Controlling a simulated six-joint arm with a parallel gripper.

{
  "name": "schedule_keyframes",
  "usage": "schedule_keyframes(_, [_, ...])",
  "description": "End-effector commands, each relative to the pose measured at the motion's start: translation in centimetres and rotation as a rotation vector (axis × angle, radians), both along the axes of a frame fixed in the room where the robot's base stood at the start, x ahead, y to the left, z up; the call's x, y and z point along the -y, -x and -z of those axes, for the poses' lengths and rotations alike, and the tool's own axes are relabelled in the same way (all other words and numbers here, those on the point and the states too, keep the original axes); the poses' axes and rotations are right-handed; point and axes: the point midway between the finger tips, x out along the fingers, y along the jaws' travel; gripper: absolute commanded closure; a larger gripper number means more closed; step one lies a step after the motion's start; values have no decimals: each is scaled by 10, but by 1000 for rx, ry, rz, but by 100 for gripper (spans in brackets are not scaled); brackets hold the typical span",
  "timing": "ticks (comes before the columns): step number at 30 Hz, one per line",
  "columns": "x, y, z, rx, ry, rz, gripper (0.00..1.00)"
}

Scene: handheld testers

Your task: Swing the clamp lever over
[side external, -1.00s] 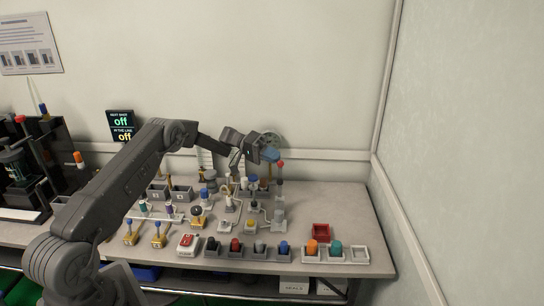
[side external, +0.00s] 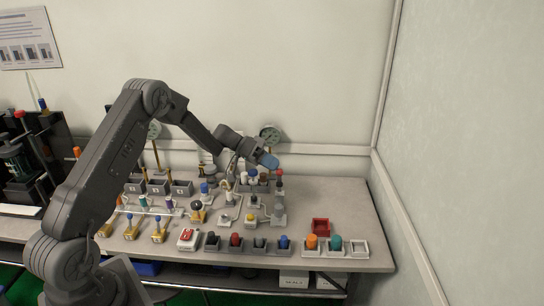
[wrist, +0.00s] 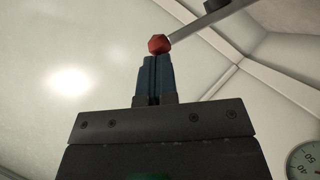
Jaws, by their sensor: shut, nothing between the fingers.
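The clamp lever's red ball knob (side external: 280,171) shows at the back right of the bench, above a grey clamp body (side external: 279,209). My gripper (side external: 273,163) is just left of the knob and slightly above it. In the wrist view, the blue fingers of my gripper (wrist: 156,60) are pressed together with nothing between them. The red knob (wrist: 159,44) appears right at their tips; I cannot tell whether they touch. A grey bar (wrist: 205,20) runs from the knob to the upper right. The lever's lower part is hard to make out.
Several small fixtures with coloured knobs crowd the bench left of the clamp. A round gauge (side external: 270,135) is behind my gripper.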

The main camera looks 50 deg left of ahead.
Motion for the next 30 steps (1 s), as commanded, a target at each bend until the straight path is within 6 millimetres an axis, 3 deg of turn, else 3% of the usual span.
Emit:
schedule_keyframes(14, [40,39,32,313,-316,0,100])
schedule_keyframes(30, [64,63,85,310,-308,2,100])
